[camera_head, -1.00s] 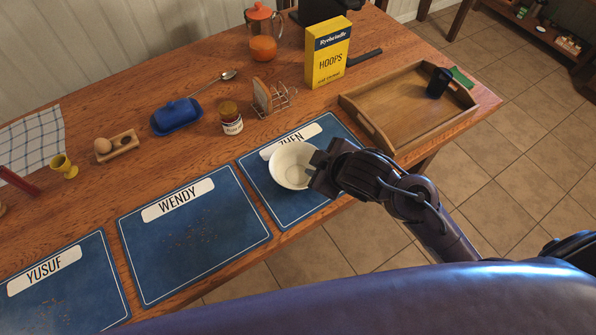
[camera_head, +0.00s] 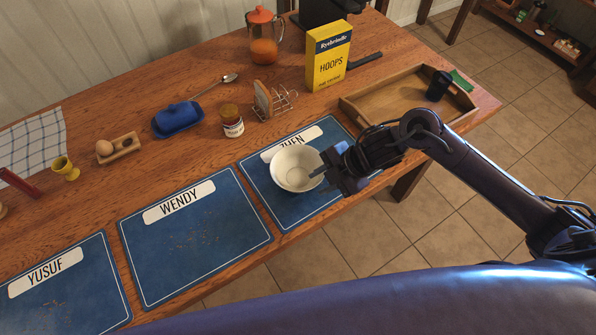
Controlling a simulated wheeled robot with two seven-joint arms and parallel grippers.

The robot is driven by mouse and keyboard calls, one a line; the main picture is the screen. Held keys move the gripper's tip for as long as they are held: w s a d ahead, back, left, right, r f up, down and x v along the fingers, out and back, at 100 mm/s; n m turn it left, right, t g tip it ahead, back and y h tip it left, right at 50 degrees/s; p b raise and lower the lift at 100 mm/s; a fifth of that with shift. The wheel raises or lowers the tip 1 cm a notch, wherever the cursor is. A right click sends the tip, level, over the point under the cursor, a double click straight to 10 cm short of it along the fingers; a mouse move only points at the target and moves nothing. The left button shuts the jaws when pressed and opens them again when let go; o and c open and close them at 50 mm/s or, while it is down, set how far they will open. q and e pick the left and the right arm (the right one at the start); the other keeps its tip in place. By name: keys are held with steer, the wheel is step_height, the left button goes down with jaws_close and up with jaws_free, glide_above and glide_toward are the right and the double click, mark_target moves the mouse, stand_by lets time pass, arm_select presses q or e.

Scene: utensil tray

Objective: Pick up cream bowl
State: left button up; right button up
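The cream bowl (camera_head: 296,170) stands upright and looks empty on the blue placemat (camera_head: 290,208) at the right, covering part of its name label. My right gripper (camera_head: 328,168) is at the bowl's right side, close to the rim. Its fingers look spread apart, one toward the back and one toward the front. I cannot tell whether a fingertip touches the rim. My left gripper is not in view.
A wooden tray (camera_head: 361,118) with a dark cup (camera_head: 438,86) stands behind my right arm. A yellow cereal box (camera_head: 328,58), toast rack (camera_head: 275,101) and jar (camera_head: 231,122) stand behind the bowl.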

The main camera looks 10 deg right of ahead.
steer(key=x, duration=0.3)
steer(key=shift+a+f, duration=0.15)
steer(key=shift+a, duration=0.05)
steer(key=shift+c, duration=0.2)
jaws_close()
